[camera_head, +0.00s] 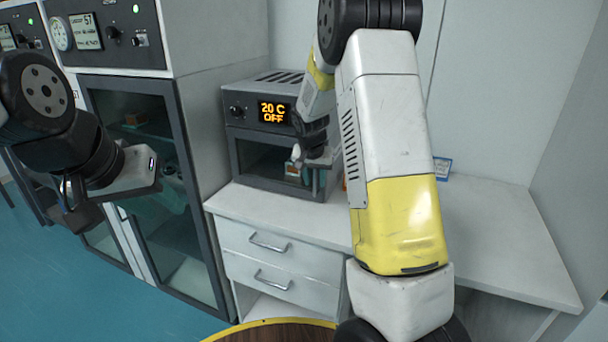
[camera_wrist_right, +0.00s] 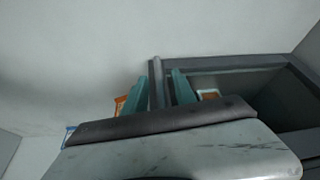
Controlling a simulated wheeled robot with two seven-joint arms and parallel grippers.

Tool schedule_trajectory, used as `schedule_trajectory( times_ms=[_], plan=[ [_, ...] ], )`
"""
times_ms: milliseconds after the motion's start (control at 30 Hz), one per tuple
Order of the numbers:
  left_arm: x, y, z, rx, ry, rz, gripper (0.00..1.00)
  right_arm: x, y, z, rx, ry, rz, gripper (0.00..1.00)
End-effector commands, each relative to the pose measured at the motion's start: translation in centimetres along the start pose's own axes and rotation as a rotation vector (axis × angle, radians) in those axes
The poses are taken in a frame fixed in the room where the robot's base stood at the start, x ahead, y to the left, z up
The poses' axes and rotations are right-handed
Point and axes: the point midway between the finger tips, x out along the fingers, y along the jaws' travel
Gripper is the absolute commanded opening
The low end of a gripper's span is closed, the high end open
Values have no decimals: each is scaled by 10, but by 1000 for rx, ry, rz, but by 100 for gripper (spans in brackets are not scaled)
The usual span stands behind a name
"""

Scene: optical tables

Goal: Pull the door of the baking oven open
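The baking oven (camera_head: 266,135) stands on the white counter, its display reading 20 C OFF. Its dark glass door (camera_head: 258,160) looks shut in the head view. The upright grey door handle (camera_wrist_right: 156,82) shows in the right wrist view. My right gripper (camera_wrist_right: 160,90) has its teal fingers on both sides of this handle, close against it, and looks shut on it. In the head view my right arm partly hides the right side of the oven. My left gripper (camera_head: 72,205) hangs at the far left, away from the oven; its opening is not clear.
A tall glass-door cabinet (camera_head: 178,100) stands left of the oven. Drawers (camera_head: 275,250) lie below the counter (camera_head: 500,235). In the right wrist view an orange box (camera_wrist_right: 120,105) and a blue card (camera_wrist_right: 69,132) stand beside the oven. A round wooden top (camera_head: 275,333) is in front.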

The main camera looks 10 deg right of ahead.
Motion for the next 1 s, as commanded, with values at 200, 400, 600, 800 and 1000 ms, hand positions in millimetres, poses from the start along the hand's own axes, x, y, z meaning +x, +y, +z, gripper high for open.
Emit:
schedule_trajectory(
  times_ms=[200, 400, 600, 800, 1000],
  plan=[
    [0, 0, 0, 0, 0, 0, 36, 0, 0, 0, 0, 0, 0, 5],
    [0, 0, 0, 0, 0, 0, 36, 0, 0, 0, 0, 0, 0, 0],
    [0, 0, 0, 0, 0, 0, 36, -1, 0, 0, 0, 0, 0, 0],
    [0, 0, 0, 0, 0, 0, 36, -1, 0, 0, 0, 0, 0, 0],
    [0, 0, 0, 0, 0, 0, 36, -1, 0, 0, 0, 0, 0, 0]
  ],
)
